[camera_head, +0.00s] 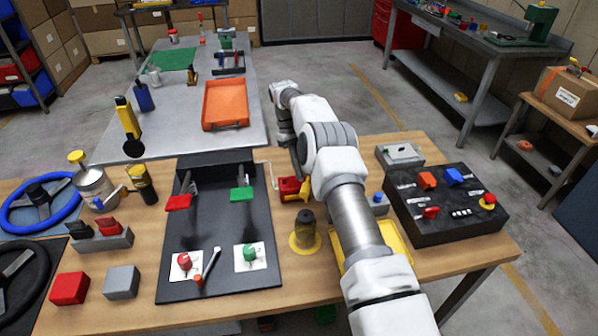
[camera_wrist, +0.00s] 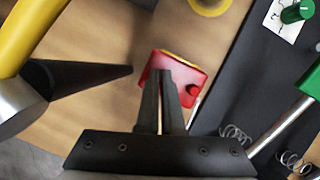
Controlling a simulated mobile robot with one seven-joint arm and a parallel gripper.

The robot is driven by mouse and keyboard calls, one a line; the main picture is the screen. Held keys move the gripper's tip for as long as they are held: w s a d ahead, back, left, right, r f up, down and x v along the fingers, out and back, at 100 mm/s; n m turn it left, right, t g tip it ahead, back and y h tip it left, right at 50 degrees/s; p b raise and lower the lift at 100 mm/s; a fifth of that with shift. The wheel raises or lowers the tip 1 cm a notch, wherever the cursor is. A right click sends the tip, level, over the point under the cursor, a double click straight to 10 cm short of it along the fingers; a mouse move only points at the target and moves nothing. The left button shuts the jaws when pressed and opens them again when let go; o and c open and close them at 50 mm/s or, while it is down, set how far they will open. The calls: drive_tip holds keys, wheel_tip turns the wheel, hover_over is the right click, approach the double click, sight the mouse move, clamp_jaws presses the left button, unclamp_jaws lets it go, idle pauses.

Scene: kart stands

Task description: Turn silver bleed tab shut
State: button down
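My gripper (camera_wrist: 163,74) shows in the wrist view with its two dark fingers close together, a thin gap between them lower down. I see nothing held between the tips. The fingertips overlap a small red box (camera_wrist: 185,82) with a yellow edge and a dark red round knob; whether they touch it I cannot tell. In the head view the red box (camera_head: 289,186) has a thin pale crank-like wire at its left, and my arm hides my gripper. I cannot pick out a silver bleed tab with certainty; fingers or arm may hide it.
A black pedal board (camera_head: 225,220) lies left of the red box, with red and green pedals. A dark bottle on a yellow base (camera_head: 305,242) stands nearer. A black switch panel (camera_head: 445,207) is at right. A yellow tube (camera_wrist: 22,40) and dark cone crowd the wrist view's left.

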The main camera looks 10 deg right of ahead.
drive_tip(key=shift+m, duration=0.5)
drive_tip(key=c, duration=1.1)
unclamp_jaws()
drive_tip(key=shift+o, duration=0.2)
